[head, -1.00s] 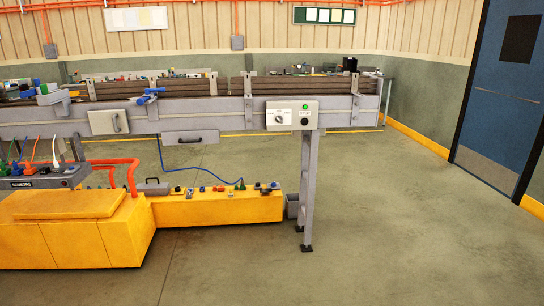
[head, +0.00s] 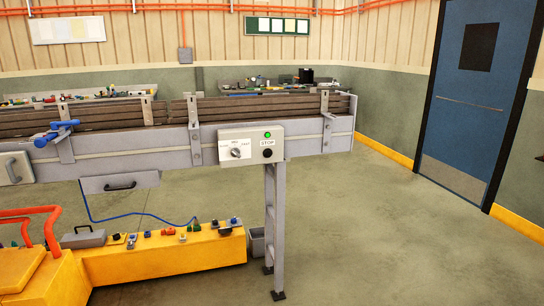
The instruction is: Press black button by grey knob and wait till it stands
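A light grey control box (head: 222,149) is fixed to the front side of the grey conveyor frame, near its right end. On it are a grey knob (head: 236,152) with markings around it and, to the right, a black button (head: 267,153) under a STOP label. A small green light (head: 267,135) is lit above the label. The brown conveyor rollers or slats (head: 240,105) run along the top; I cannot tell whether they are moving. Neither gripper is in view.
A grey leg (head: 276,225) stands below the control box. Yellow equipment (head: 165,251) with small parts and a toolbox (head: 83,237) is at lower left. A blue door (head: 475,95) is at the right. The floor (head: 390,235) at right is clear.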

